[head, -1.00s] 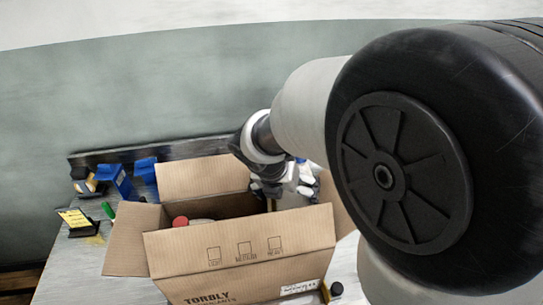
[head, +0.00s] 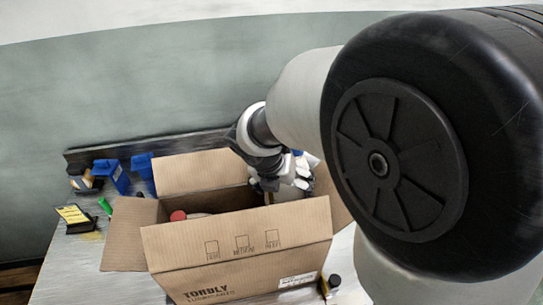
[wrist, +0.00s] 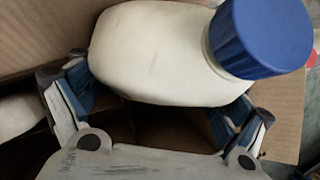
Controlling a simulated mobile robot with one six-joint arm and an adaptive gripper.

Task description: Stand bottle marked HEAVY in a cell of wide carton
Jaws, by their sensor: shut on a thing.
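A white bottle with a blue cap (wrist: 160,55) is held between the fingers of my gripper (wrist: 160,98) in the wrist view. The bottle lies tilted across the picture, its cap toward the upper right. No marking shows on its visible side. The open brown carton (head: 235,262) stands on the table in the head view. My gripper (head: 283,183) is at the carton's right back part, over or just inside the opening. Dark cells with cardboard dividers (wrist: 165,125) show below the bottle in the wrist view. I cannot tell how far the bottle is from them.
A red cap (head: 178,215) shows inside the carton at the left. The carton's flaps stand open around it. Blue containers (head: 112,172), a yellow sign (head: 72,214) and a green item (head: 104,206) are on the left. A dark-capped bottle (head: 333,282) stands at the carton's front right.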

